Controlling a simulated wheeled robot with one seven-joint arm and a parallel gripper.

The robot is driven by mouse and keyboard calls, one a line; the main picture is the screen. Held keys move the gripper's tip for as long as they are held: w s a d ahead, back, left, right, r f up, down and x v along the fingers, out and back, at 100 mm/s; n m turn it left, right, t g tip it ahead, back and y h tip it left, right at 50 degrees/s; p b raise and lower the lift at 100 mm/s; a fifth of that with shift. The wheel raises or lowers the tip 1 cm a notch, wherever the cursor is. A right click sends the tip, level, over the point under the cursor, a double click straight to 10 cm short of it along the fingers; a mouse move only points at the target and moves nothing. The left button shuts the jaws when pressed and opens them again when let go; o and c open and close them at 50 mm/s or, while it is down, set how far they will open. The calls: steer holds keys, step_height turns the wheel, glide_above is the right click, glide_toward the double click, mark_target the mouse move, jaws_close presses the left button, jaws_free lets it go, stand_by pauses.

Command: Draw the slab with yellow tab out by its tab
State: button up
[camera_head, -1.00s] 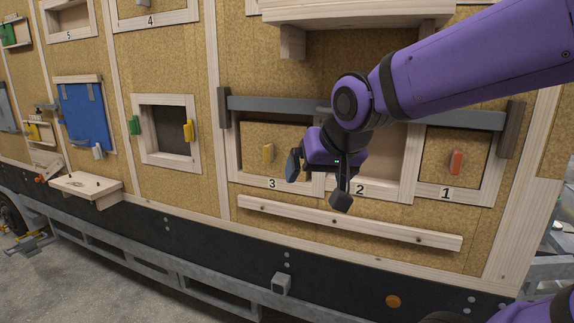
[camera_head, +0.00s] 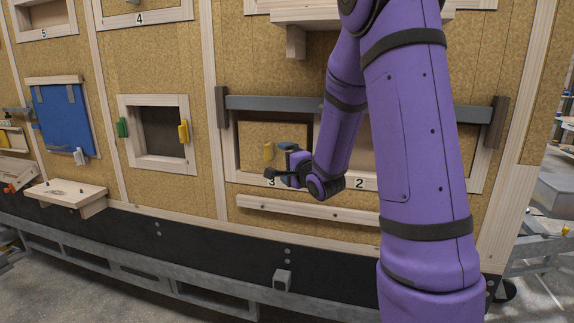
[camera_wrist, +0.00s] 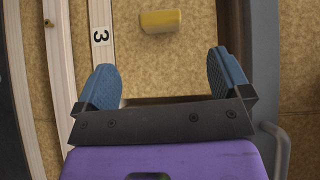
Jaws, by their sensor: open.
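The slab (camera_head: 288,133) is a cork-faced panel in the framed bay marked 3, with an upright yellow tab (camera_head: 268,151) on its face. In the wrist view the yellow tab (camera_wrist: 160,21) lies beyond the fingertips, roughly midway between them, and the slab (camera_wrist: 150,62) fills the space behind. My gripper (camera_head: 277,160) is in front of bay 3, close to the tab, slightly below and right of it. Its blue-padded fingers (camera_wrist: 165,68) are spread wide with nothing between them. The tab appears clear of both fingers.
A grey bar (camera_head: 270,104) crosses above the bays, and a wooden rail (camera_head: 300,208) runs below. A framed window (camera_head: 158,133) with green and yellow tabs is to the left. A small shelf (camera_head: 68,196) juts out farther left. My arm hides bay 1.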

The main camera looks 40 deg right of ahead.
mark_target(270, 154)
steer(key=shift+m, duration=0.3)
steer(key=w, duration=0.7)
steer(key=w+d, duration=0.1)
steer(key=w, duration=0.3)
steer(key=shift+f, duration=0.2)
steer(key=c, duration=1.1)
